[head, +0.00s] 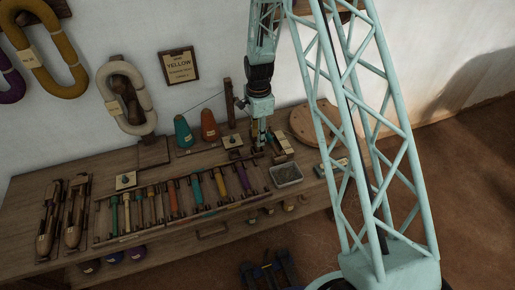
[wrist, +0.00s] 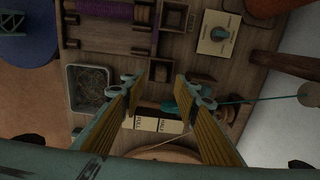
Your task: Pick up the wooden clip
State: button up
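My gripper (wrist: 163,84) is open, its two fingers spread wide with nothing between the tips. In the head view my gripper (head: 262,146) is low over the right part of the bench. A small brown wooden piece with a dark middle (wrist: 161,70) lies below and just beyond the fingertips in the wrist view. It looks apart from both fingers. I cannot tell for sure whether it is the wooden clip. In the head view the arm and gripper hide this spot.
A metal tray (wrist: 90,84) of small dark bits stands left of the fingers; it also shows in the head view (head: 286,175). A cream plate with a teal knob (wrist: 219,34) is at upper right. Cream lettered blocks (wrist: 158,124) lie between the fingers' lower parts. Bobbins (head: 196,190) fill the bench's middle.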

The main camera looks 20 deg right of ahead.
aim_at(257, 147)
jog(key=shift+a+f+b, duration=0.15)
jog(key=shift+f+b, duration=0.3)
jog(key=shift+f, duration=1.95)
jog(key=shift+c, duration=0.7)
jog(key=c, duration=0.7)
